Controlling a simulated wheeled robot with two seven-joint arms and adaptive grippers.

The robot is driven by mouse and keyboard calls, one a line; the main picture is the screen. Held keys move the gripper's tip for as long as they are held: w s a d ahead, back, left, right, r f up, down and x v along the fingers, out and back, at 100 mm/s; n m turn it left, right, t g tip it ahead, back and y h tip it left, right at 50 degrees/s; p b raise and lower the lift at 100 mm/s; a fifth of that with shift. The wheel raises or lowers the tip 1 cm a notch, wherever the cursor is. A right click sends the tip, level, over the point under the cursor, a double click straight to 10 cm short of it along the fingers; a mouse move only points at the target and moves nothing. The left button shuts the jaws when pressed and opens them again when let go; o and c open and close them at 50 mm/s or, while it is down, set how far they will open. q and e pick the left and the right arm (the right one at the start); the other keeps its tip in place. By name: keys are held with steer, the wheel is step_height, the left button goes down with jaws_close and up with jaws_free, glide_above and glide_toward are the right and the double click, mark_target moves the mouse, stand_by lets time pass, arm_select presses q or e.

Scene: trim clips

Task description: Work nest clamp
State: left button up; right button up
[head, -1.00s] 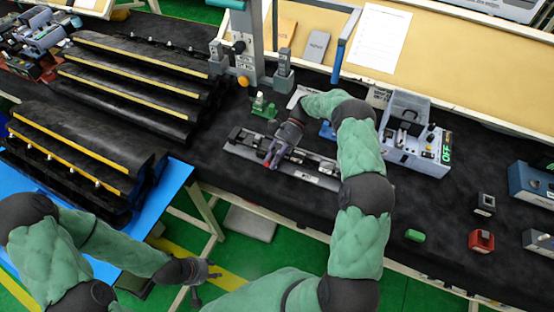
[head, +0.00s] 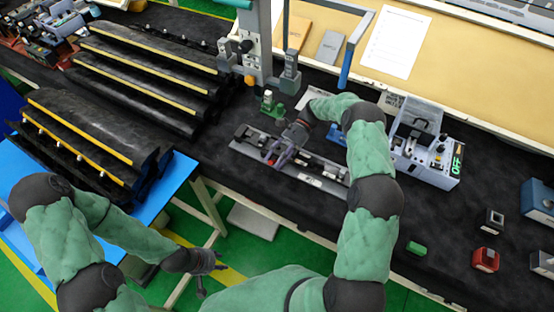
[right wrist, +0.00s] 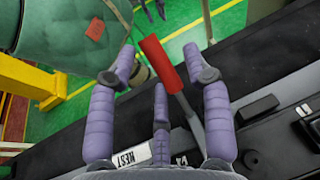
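The nest (head: 325,180) is a long dark and grey fixture lying on the black bench in the head view. Its clamp has a lever with a red handle (right wrist: 162,64), seen in the right wrist view. My right gripper (head: 278,156) is over the left half of the nest. In the right wrist view its purple fingers (right wrist: 160,75) are spread, with the red handle between them and no clear grip on it. A label reading NEST (right wrist: 130,157) shows by the finger bases. My left gripper (head: 212,276) hangs open and empty over the floor, in front of the bench.
Black trim panels with yellow strips (head: 80,140) lie at left, some on a blue surface. A grey box with a green OFF display (head: 430,160) stands right of my right arm. A green block (head: 416,248) and a red block (head: 486,259) sit at the bench's right front.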

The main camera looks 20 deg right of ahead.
steer(key=v, duration=0.7)
steer(key=shift+w+d, duration=0.15)
steer(key=shift+d, duration=0.05)
steer(key=shift+r, duration=0.1)
stand_by(0.4)
